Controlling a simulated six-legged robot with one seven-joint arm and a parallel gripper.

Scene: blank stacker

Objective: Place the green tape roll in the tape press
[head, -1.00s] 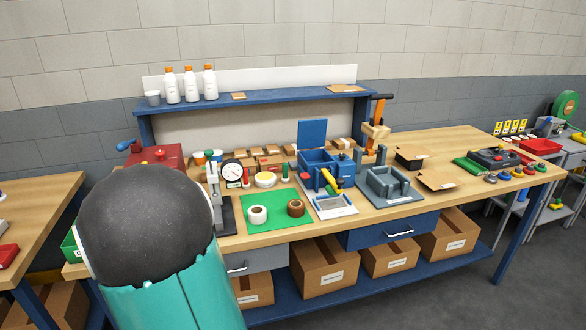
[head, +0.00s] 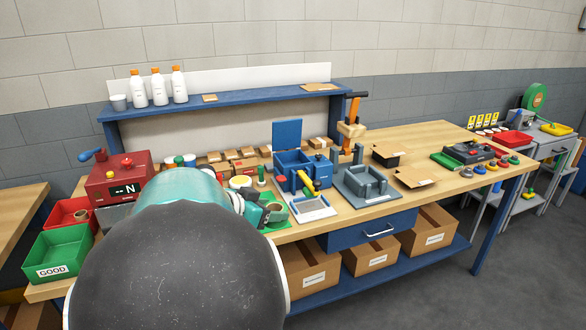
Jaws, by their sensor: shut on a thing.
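My gripper (head: 264,212) is low over the front middle of the bench, at the green mat (head: 274,229), and is shut on a dull green ring-shaped roll (head: 279,211), which I take to be the green tape roll. The roll is at or just above the mat; contact cannot be told. My arm hides most of the mat and the bench to its left. No station is clearly marked as the tape press. A blue open-lidded box fixture (head: 291,168) stands right of the gripper, and a grey fixture with upright walls (head: 364,187) stands farther right.
A white-topped tray (head: 312,208) with a yellow-handled tool (head: 307,182) lies close right of the gripper. An orange-handled stand (head: 351,132) rises behind the grey fixture. A red machine (head: 118,181) and a green GOOD bin (head: 58,254) are left. The bench's right middle is fairly clear.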

